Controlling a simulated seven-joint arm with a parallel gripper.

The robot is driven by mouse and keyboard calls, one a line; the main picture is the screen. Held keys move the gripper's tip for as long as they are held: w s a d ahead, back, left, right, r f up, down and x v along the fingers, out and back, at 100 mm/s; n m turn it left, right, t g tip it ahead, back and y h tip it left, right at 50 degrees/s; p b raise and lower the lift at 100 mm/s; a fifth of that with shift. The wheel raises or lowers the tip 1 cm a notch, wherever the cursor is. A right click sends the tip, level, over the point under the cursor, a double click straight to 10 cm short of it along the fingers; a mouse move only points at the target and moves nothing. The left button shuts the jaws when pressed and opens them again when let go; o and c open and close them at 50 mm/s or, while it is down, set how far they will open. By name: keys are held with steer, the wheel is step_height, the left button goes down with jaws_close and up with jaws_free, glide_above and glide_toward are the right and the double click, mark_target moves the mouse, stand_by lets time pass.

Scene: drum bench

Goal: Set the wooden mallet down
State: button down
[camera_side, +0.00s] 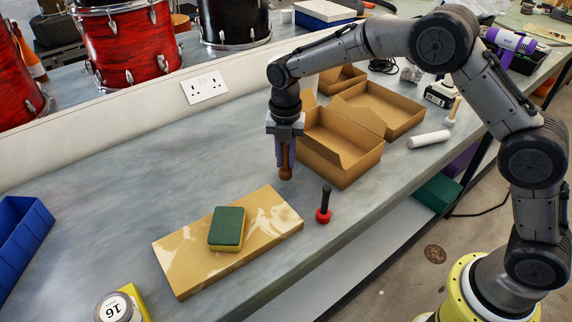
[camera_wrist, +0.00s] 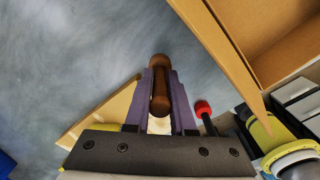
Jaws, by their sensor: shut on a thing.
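The wooden mallet (camera_side: 286,173) is dark brown. Its lower end hangs below my gripper (camera_side: 285,152), close to the grey bench top (camera_side: 215,130); I cannot tell whether it touches. In the wrist view the mallet (camera_wrist: 160,92) lies between the two purple fingers of my gripper (camera_wrist: 160,95), which are shut on it. Its rounded ends show, and part of it is hidden by the fingers. The gripper points down, just left of an open cardboard box.
The open cardboard box (camera_side: 345,172) is close on the right. A red-headed mallet (camera_side: 323,214) with a black handle stands nearby. A tan board (camera_side: 180,262) bears a green-topped sponge (camera_side: 227,226). A blue bin (camera_side: 22,238) is far left. Bench left of my gripper is clear.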

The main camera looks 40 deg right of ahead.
steer(key=shift+f, duration=1.2)
steer(key=shift+f, duration=0.1)
steer(key=c, duration=0.8)
jaws_free()
steer(key=shift+f, duration=0.1)
steer(key=shift+o, duration=0.2)
